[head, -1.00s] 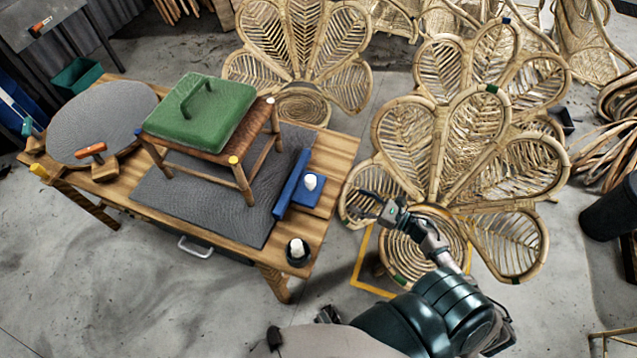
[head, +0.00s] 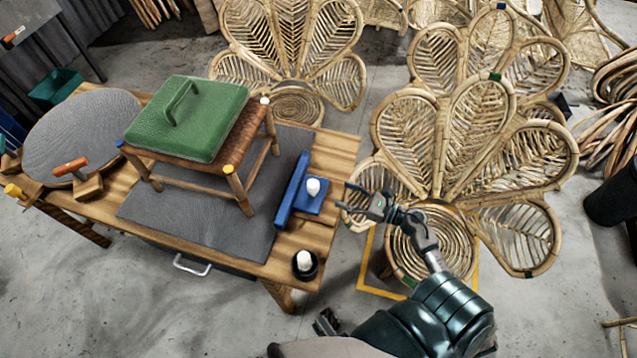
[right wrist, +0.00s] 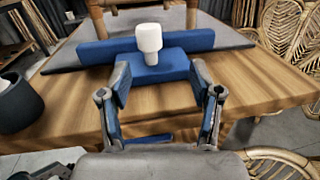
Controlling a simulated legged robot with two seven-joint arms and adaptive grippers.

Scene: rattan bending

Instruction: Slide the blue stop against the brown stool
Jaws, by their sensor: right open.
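The blue stop is a long blue bar (head: 291,190) joined to a blue base block (head: 309,203) with a white knob (head: 313,187) on top. It lies at the mat's right edge on the wooden table. The brown stool (head: 240,140) has a woven seat and stands upright on the mat, left of the stop, with a strip of bare mat between them. My right gripper (head: 350,198) is open and empty, just right of the stop. In the right wrist view, the open fingers (right wrist: 160,80) point at the base block, with the knob between and beyond them.
A green handled pad (head: 187,117) covers the stool seat. The grey mat (head: 200,225) lies underneath. A black cup with a white top (head: 305,265) stands at the table's front right corner. Orange-handled and yellow-ended tools sit at the left. Rattan chairs (head: 460,150) stand beyond.

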